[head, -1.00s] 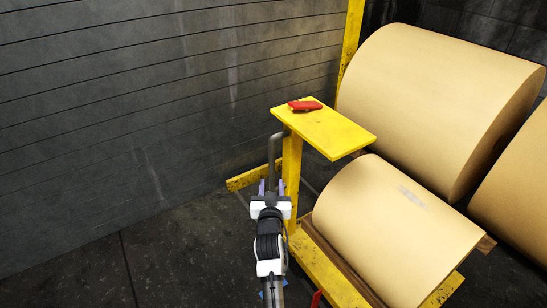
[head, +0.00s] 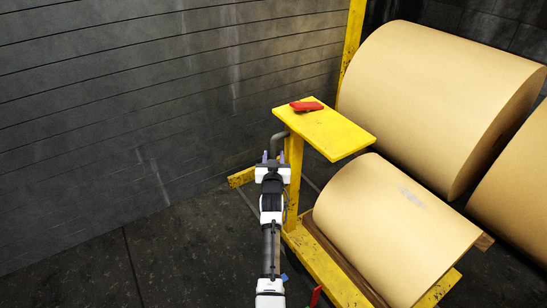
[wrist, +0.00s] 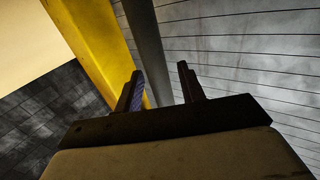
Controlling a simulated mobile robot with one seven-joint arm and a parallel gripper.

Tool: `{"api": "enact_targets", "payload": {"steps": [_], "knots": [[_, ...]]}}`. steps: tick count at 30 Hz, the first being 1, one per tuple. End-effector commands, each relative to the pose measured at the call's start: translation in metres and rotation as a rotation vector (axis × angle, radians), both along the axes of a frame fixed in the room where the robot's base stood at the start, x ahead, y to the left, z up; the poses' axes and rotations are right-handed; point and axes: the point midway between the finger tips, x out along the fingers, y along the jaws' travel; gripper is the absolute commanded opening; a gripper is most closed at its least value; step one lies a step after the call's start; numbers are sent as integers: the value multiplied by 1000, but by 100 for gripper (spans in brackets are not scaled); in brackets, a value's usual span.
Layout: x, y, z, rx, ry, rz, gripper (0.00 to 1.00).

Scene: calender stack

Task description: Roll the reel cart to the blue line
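The yellow reel cart (head: 320,266) stands at the right in the head view, with a tan paper reel (head: 385,235) lying on its low deck. A yellow post carries a small yellow shelf (head: 330,130). A grey bent handle bar (head: 278,141) sits at the post's left side. My gripper (head: 273,156) is at this bar with its fingers apart. In the wrist view the bar (wrist: 145,45) runs between the open fingers (wrist: 160,84), nearer the left one. I cannot tell whether they touch. No blue line shows in either view.
A red tool-like object (head: 306,106) lies on the shelf. A small red part (head: 315,297) shows low by the cart. Large paper rolls (head: 435,95) stand behind it at the right. A grey slatted wall (head: 130,110) is at the left. Dark floor (head: 180,250) lies clear at lower left.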

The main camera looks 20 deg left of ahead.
Motion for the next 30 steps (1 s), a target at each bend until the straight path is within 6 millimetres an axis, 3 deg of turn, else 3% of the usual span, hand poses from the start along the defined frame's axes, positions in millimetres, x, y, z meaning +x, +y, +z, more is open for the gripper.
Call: {"api": "enact_targets", "payload": {"steps": [6,16,30], "knots": [[0,0,0,0,0,0,39],[0,0,0,0,0,0,0],[8,11,-2,4,-5,2,0]]}}
